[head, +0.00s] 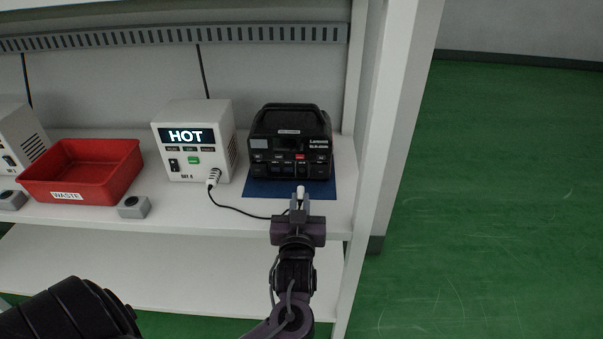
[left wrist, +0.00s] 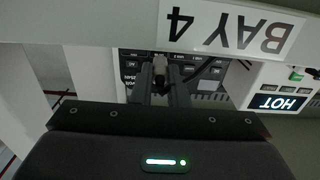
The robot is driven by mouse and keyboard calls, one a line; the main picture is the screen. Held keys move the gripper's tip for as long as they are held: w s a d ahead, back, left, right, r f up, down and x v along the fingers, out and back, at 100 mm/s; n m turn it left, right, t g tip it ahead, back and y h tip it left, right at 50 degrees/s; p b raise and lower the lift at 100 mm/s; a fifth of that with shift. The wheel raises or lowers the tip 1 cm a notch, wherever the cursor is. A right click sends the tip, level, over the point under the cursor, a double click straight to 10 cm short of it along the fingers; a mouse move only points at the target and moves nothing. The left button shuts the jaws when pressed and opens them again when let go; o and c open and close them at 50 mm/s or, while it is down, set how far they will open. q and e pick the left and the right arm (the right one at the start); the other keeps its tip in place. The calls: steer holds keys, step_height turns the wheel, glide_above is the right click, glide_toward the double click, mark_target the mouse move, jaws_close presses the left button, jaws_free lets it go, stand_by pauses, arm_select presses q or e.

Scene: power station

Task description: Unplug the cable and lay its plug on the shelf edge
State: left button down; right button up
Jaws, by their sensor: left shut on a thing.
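The plug also shows between the fingers in the left wrist view (left wrist: 160,64). The black power station (head: 290,145) stands on a blue mat (head: 262,191) just behind the plug; I cannot tell for sure whether the plug is clear of its front. The dark cable (head: 238,209) runs from the gripper to a white connector (head: 212,178) on the white HOT unit (head: 195,140). The shelf (head: 80,213) bears them. My right gripper is not in view.
A red WASTE bin (head: 80,175) and small grey blocks (head: 134,207) stand left on the shelf. A white upright (head: 375,130) bounds the right side. A BAY 4 label (left wrist: 235,28) shows upside down in the left wrist view. A lower shelf (head: 150,270) lies below.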

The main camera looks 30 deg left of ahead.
arm_select(q)
steer(key=shift+p+v, duration=0.5)
steer(key=shift+v, duration=0.65)
steer(key=shift+f+b, duration=0.9)
steer(key=shift+f, duration=1)
steer(key=c, duration=1.3)
jaws_free()
steer(key=shift+c, duration=0.2)
